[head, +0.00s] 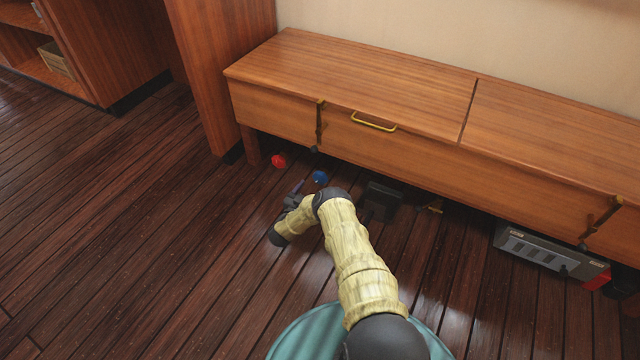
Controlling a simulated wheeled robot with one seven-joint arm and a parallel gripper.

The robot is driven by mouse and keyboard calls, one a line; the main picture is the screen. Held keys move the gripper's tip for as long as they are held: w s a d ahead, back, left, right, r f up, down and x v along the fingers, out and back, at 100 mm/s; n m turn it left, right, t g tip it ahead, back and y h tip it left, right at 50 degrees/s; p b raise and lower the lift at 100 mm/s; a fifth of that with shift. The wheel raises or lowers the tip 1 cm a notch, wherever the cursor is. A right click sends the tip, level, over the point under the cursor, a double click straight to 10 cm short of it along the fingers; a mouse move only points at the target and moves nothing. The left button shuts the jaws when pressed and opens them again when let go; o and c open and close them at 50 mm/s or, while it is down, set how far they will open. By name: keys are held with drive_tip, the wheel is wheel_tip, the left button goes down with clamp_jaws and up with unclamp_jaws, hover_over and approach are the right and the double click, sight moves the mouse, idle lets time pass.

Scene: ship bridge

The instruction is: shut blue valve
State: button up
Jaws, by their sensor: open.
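The blue valve (320,177) shows as a small blue handle low down, just under the front edge of the wooden bench. What it is mounted on is hidden in shadow. A red valve-like handle (279,160) stands to its left, near the bench leg. My gripper (296,194) is open, low over the floor, just left of and in front of the blue valve. It appears apart from the valve. The fingers are small and dark, and my wrist partly hides them.
The wooden bench (370,90) overhangs the floor along the wall. Under it are a dark box (381,201), a small brass fitting (432,207) and a grey metal case (548,252). A wooden pillar (222,70) stands left. The plank floor (130,220) on the left is clear.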

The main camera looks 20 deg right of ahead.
sight(319, 181)
drive_tip(key=b+x, duration=0.3)
drive_tip(key=x, duration=0.2)
drive_tip(key=shift+w+d+f, duration=0.15)
drive_tip(key=shift+d+f, duration=0.05)
drive_tip(key=shift+w+d+r, duration=0.2)
drive_tip(key=shift+w+d, duration=0.2)
drive_tip(key=shift+d, duration=0.1)
drive_tip(key=c, duration=0.9)
drive_tip(key=shift+c, duration=0.2)
